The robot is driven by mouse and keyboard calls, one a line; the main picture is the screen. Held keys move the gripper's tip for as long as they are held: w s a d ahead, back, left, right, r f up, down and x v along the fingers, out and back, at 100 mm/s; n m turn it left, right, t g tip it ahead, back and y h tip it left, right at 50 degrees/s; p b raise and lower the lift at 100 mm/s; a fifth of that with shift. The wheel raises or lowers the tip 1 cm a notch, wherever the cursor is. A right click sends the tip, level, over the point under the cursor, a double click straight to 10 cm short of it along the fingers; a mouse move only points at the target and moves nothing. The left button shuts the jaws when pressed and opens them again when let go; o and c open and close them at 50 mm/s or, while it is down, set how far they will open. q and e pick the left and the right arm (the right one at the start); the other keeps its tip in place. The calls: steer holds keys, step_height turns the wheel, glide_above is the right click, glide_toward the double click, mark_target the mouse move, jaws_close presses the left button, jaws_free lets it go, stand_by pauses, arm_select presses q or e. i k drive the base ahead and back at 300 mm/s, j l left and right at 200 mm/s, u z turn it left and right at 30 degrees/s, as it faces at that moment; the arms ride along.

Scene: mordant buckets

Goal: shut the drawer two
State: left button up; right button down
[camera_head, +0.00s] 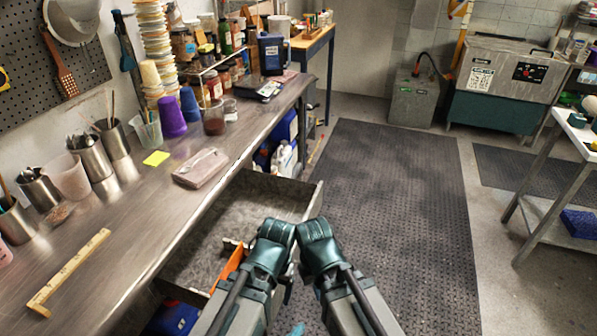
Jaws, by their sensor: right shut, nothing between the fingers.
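One drawer (212,225) stands pulled out below the long steel bench. Its inside looks grey and worn. No number is readable on it, so I cannot tell from a label that it is drawer two. My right gripper (317,233) is shut and empty, and appears at the drawer's front edge. I cannot tell if it touches. My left gripper (275,236) is beside it and overlaps the near part of the drawer in the picture; its jaws cannot be made out. My arms hide much of the drawer front.
An orange item (229,266) shows at the drawer's near end. The bench (135,225) carries a wooden stick (68,272), a pinkish block (201,168), metal cups and jars. A dark perforated mat (395,200) leaves clear floor to the right. A white table stands far right.

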mark_target(189, 275)
steer(key=k+l+u, duration=0.25)
steer(key=k, duration=0.15)
steer(key=k+l+u, duration=0.15)
steer(key=k+u, duration=0.15)
steer(key=k, duration=0.1)
